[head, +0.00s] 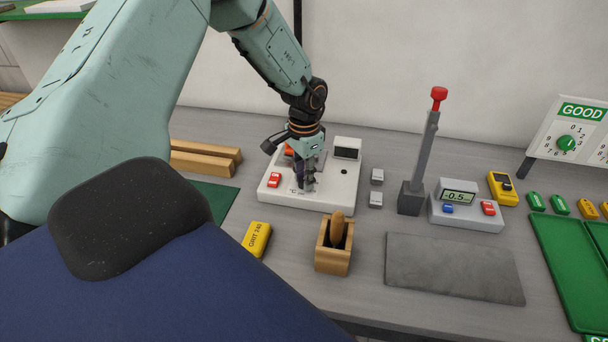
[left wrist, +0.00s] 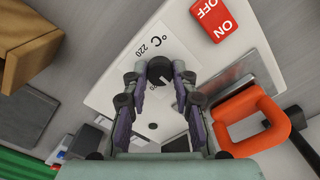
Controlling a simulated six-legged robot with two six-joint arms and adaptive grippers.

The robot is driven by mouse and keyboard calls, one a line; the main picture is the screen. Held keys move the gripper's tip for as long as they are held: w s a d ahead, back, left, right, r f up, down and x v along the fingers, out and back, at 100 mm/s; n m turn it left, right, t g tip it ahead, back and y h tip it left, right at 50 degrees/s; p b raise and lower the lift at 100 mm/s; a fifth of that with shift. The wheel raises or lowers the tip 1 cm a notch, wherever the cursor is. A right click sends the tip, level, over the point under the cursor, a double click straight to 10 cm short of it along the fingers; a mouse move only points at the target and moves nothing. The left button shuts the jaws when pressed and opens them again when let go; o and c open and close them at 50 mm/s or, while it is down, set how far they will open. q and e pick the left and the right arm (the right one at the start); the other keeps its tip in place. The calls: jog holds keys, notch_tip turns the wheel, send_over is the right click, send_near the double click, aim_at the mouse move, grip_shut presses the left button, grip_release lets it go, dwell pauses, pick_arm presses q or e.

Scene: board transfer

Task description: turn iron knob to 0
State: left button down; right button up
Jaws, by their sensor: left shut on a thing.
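The white iron station (head: 340,192) sits on the bench in the head view, and its panel (left wrist: 112,88) fills the middle of the left wrist view. The small black iron knob (left wrist: 160,68) is on that panel, near the printed "°C" and "220". My left gripper (head: 308,187) is over the station, its fingers pointing down. In the left wrist view my left gripper (left wrist: 160,77) has its fingertips closed around the knob. The fingers hide part of the knob and its scale, so I cannot read its setting. My right gripper is not in view.
A red ON/OFF switch (left wrist: 214,17) and the orange iron handle (left wrist: 238,106) are close to the gripper. A wooden holder (head: 333,258), a yellow grit block (head: 257,238) and small grey blocks (head: 376,199) stand around the station. A grey mat (head: 455,267) lies bare at right.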

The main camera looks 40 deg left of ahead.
pick_arm(q)
jog(key=c, duration=1.1)
grip_release()
jog(key=shift+o, duration=0.2)
jog(key=shift+r, duration=0.1)
notch_tip(320, 180, up, 12)
